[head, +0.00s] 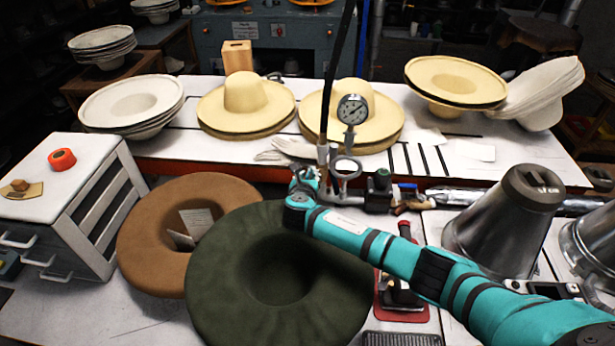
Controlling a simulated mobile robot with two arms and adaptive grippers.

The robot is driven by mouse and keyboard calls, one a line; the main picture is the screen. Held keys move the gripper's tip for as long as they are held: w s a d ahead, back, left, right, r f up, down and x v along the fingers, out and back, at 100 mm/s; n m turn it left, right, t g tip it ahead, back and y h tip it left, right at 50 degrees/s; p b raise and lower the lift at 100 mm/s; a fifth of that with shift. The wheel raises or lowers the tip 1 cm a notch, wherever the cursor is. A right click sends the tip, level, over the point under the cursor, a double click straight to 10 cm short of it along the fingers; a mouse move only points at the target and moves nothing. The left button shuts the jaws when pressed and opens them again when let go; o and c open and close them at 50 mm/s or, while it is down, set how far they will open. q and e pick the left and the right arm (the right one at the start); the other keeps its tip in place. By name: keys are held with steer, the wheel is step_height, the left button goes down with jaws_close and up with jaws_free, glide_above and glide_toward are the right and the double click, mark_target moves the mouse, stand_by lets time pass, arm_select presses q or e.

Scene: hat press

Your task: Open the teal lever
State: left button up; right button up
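My teal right arm comes in from the lower right. Its end, with the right gripper (303,186), is beside the upright pipe and below the pressure gauge (352,109). The gripper is small and its fingers merge with the teal parts there, so I cannot tell whether it is open or shut, or whether it touches anything. I cannot make out a teal lever apart from these parts; it may be hidden there. A small blue valve handle (408,188) shows to the right of the pipe fittings. My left gripper is not in view.
A dark green hat (220,275) and a brown hat (150,235) lie at the front left. Cream hats (245,95) stand along the back table. A metal cone (508,225) stands at the right. A white drawer cabinet (100,170) stands at the left.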

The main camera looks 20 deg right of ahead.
mark_target(308, 174)
jaws_close()
steer(key=shift+r+p, duration=0.25)
steer(key=shift+p, duration=0.1)
steer(key=p, duration=0.2)
steer(key=r+g+p, duration=0.1)
steer(key=p, duration=0.1)
steer(key=w+r+g+y+p, duration=0.1)
steer(key=p, duration=0.1)
steer(key=shift+d+r+p, duration=0.15)
steer(key=shift+d+p, duration=0.1)
steer(key=shift+p, duration=0.05)
steer(key=shift+w+d+g, duration=0.15)
steer(key=shift+w+g, duration=0.25)
steer(key=shift+g, duration=0.3)
steer(key=shift+w+d+r+g+y, duration=0.2)
steer(key=shift+w+g+y, duration=0.4)
steer(key=shift+g, duration=0.4)
steer(key=shift+s, duration=0.1)
